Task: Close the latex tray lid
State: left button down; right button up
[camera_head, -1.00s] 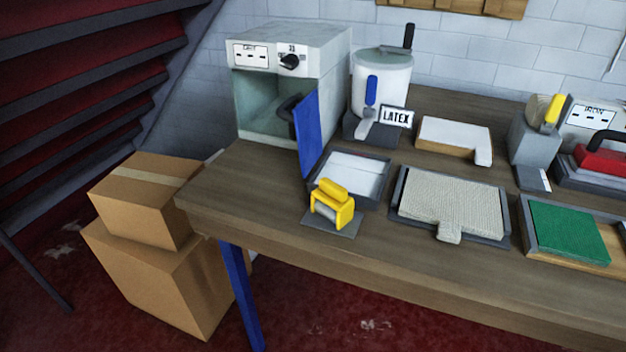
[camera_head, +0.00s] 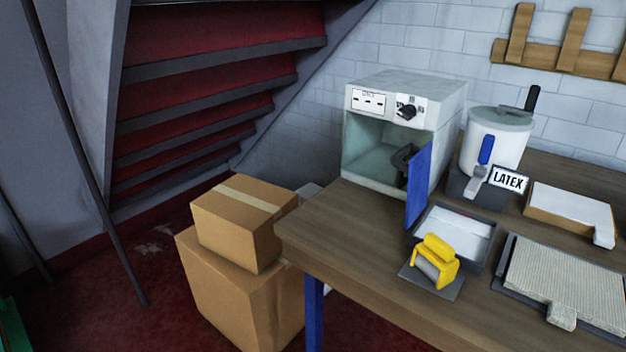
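The shallow grey tray (camera_head: 484,262) with a white inside sits on the workbench in front of the white machine. A blue panel (camera_head: 418,185) stands upright along the tray's left edge and looks like its raised lid. A dark handle (camera_head: 402,158) shows on the panel's left side. Where the panel joins the tray is not clear, and it also overlaps the machine's right front edge. The white pot (camera_head: 494,142) with a LATEX sign (camera_head: 508,179) stands behind the tray. Neither of my grippers is in view.
A yellow roller tool (camera_head: 437,258) stands just in front of the tray. The white machine (camera_head: 385,150) has an open front. A textured mat (camera_head: 565,275) lies at the right. Stacked cardboard boxes (camera_head: 240,285) stand on the floor left of the workbench (camera_head: 345,245).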

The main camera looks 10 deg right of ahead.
aim_at(419, 168)
jog(key=u, duration=1)
jog(key=i, duration=1.5)
jog(key=z, duration=3.1)
jog(key=k, duration=0.45)
jog(key=z, duration=0.55)
jog(key=i, duration=0.55)
jog(key=u, duration=0.15)
